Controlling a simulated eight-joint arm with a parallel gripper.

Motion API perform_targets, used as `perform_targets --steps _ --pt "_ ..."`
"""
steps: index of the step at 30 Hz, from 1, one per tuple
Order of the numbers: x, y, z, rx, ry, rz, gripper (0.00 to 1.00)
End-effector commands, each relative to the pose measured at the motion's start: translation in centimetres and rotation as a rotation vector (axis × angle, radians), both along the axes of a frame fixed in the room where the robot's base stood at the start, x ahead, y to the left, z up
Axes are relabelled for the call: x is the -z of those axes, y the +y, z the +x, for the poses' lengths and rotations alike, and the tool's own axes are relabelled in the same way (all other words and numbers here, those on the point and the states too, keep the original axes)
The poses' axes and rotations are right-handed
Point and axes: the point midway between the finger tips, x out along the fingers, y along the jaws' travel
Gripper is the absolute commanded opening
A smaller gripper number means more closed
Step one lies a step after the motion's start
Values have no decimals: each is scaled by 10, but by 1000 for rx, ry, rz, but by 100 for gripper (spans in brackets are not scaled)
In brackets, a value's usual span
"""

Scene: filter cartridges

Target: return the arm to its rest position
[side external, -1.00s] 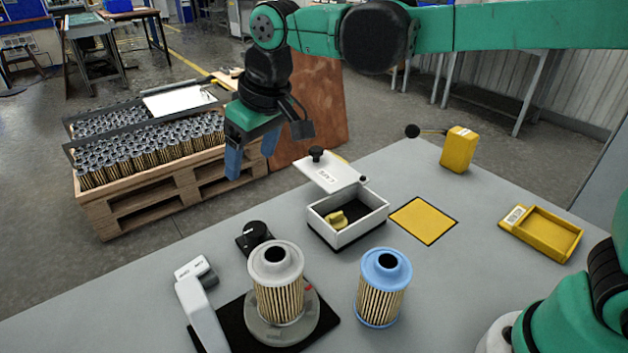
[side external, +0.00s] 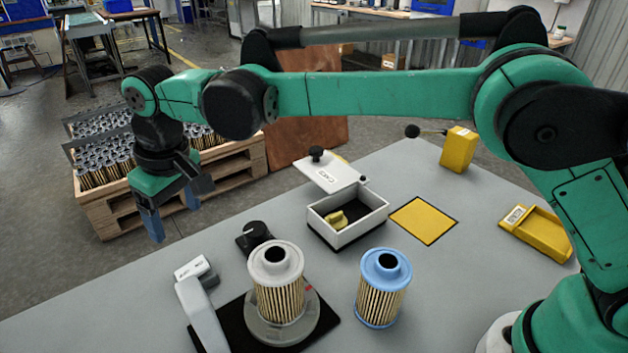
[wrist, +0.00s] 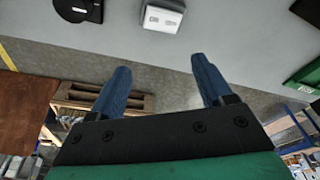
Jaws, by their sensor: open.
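My gripper (side external: 174,220) is at the left of the side view, raised beyond the far left edge of the table, in front of the pallet. Its two blue fingers are apart with nothing between them; they also show in the wrist view (wrist: 160,85). A grey-capped filter cartridge (side external: 277,285) stands upright on a round grey base over a black mat. A blue-capped cartridge (side external: 383,290) stands upright on the table to its right. My gripper is well clear of both.
The grey table (side external: 130,318) holds a white box (side external: 345,232) with its lid tilted open and a yellow piece inside, a yellow square (side external: 423,220), a yellow tray (side external: 540,235), a yellow block (side external: 458,150), a black knob (side external: 254,236) and a white-grey device (side external: 200,305). A loaded pallet (side external: 230,165) stands beyond.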

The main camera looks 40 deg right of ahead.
Motion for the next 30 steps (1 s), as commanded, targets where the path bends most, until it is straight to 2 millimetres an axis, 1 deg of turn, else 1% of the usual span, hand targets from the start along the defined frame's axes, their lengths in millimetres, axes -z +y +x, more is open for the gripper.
perform_targets --steps 5,8,11,14,15,17,19,22,24,27,30 --pt "-1 -2 0 3 -2 2 73" --pt "-10 -15 1 22 -16 10 73" --pt "-26 -42 0 65 -47 28 73" --pt "-44 -80 -7 122 -92 50 73" --pt "-49 -96 -12 147 -112 58 73" --pt "-56 -119 -21 182 -143 70 73" --pt "-61 -145 -34 224 -179 81 73" --pt "-62 -178 -57 282 -234 93 73" --pt "-59 -200 -74 325 -272 99 73" --pt "-50 -225 -98 379 -326 104 73" --pt "-38 -243 -117 425 -371 105 73"
